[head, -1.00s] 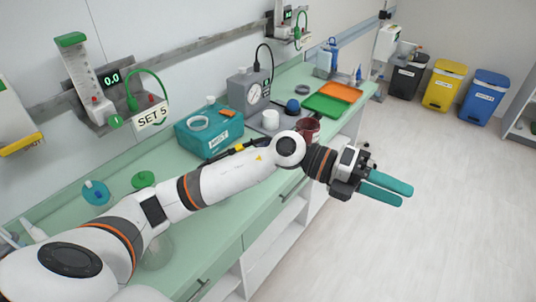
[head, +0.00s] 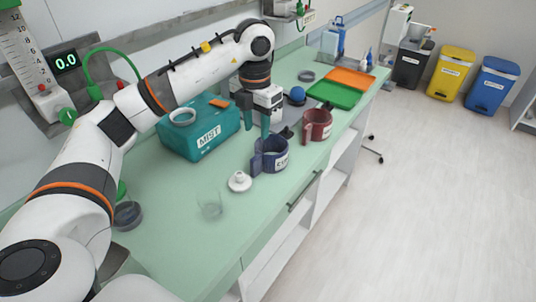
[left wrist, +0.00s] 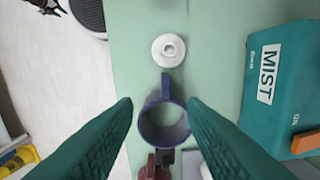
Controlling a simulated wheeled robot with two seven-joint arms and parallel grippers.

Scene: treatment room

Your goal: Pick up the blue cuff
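The blue cuff (head: 270,156) stands on the green counter, a dark blue open ring with a white label and a tab at its side. In the left wrist view the cuff (left wrist: 163,124) shows from above, with its tab pointing up the picture. My left gripper (head: 257,124) points down above the cuff. Its teal fingers are open and empty, and in the left wrist view they lie on either side of the ring. Whether they reach down to its height I cannot tell. My right gripper is not in view.
A dark red cuff (head: 316,126) stands just beyond the blue one. A white knobbed disc (head: 240,181) and a clear cup (head: 210,205) are nearer. A teal MIST box (head: 200,128) stands behind. Green (head: 335,94) and orange (head: 352,80) trays lie farther along. The counter's front is fairly clear.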

